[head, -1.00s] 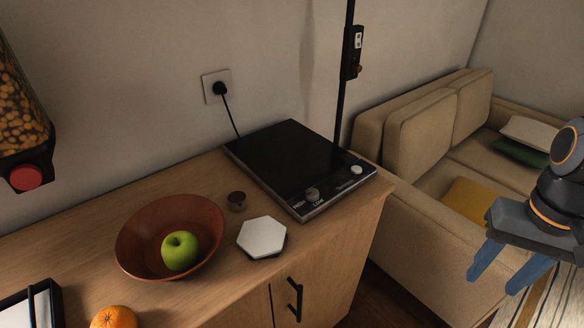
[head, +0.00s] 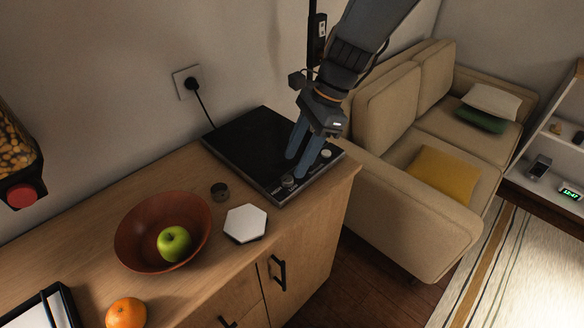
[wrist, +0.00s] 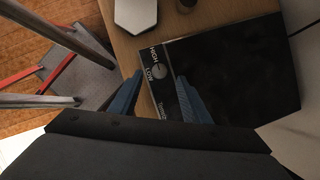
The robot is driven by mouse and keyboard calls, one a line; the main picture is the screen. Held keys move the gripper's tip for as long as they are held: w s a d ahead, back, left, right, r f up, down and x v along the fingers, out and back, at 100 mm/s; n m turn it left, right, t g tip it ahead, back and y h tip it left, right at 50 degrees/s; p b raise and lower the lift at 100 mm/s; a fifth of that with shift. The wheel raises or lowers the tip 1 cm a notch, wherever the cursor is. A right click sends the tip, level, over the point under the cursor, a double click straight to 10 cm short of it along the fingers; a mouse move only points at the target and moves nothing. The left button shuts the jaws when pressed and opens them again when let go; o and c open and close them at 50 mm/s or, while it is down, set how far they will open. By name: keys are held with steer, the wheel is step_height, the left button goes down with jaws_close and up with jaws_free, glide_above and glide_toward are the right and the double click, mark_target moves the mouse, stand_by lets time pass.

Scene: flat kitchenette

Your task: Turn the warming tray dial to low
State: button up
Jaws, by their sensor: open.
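The black warming tray (head: 245,138) lies flat at the right end of the wooden counter. Its grey dial (head: 288,182) is on the front strip. In the wrist view the dial (wrist: 159,71) sits by the printed words HIGH and LOW; its exact setting is too small to tell. My gripper (head: 294,168) is open and points down over the tray's front strip, with its blue fingertips close to the dial. In the wrist view the dial shows between the two fingertips of my gripper (wrist: 159,78); I cannot tell whether they touch it.
A pale round knob (head: 326,154) is farther right on the tray. A white hexagonal coaster (head: 245,223), a small dark cup (head: 220,190) and a brown bowl (head: 135,232) with a green apple (head: 174,243) stand to the left. A sofa (head: 400,205) is beyond the counter's right end.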

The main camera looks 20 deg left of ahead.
mark_target(288, 179)
steer(key=shift+x, duration=2.25)
steer(key=shift+d+p, duration=0.1)
steer(key=shift+p, duration=0.2)
steer(key=c, duration=1)
